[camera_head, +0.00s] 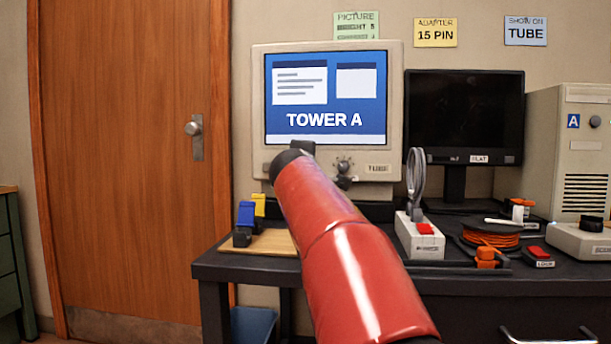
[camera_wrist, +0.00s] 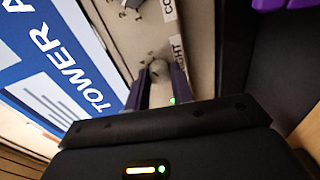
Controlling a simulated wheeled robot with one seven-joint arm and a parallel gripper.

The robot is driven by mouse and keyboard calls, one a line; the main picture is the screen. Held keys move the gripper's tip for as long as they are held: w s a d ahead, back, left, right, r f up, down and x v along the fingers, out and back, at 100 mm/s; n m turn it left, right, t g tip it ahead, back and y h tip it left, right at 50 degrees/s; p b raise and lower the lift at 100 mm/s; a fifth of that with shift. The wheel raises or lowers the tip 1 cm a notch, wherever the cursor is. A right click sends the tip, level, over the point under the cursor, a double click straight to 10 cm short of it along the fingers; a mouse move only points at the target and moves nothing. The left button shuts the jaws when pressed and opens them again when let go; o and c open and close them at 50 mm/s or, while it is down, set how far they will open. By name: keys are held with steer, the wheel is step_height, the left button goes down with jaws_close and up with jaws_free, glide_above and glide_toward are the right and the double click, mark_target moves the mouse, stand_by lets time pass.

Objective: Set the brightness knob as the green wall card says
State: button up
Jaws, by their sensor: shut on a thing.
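The green wall card (camera_head: 357,25) hangs above the tube monitor (camera_head: 393,95). Its top line reads "PICTURE"; the lines below are too small to read surely. In the wrist view, my gripper (camera_wrist: 157,75) is at the monitor's front panel. Its two fingers are shut on the round, pale brightness knob (camera_wrist: 157,67), beside a label ending in "IGHT". A green light shows near one finger. Dial marks show around the knob, but its setting is unclear. In the head view my red arm covers part of the panel; another dial (camera_head: 343,165) shows there.
The monitor's screen (camera_head: 326,95) shows "TOWER A". A dark flat screen (camera_head: 464,110) and tower A (camera_head: 560,140) stand to its right. A switch box (camera_head: 418,235), coiled orange cable (camera_head: 491,234) and small connectors (camera_head: 243,222) lie on the dark desk (camera_head: 450,285).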

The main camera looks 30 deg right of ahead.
steer(key=shift+f+m+b, duration=0.1)
steer(key=shift+m+b, duration=0.4)
steer(key=shift+m, duration=0.4)
steer(key=o, duration=1)
steer(key=shift+s, duration=0.1)
steer(key=v, duration=0.7)
steer(key=shift+s+a+b, duration=0.15)
steer(key=shift+s+b, duration=0.15)
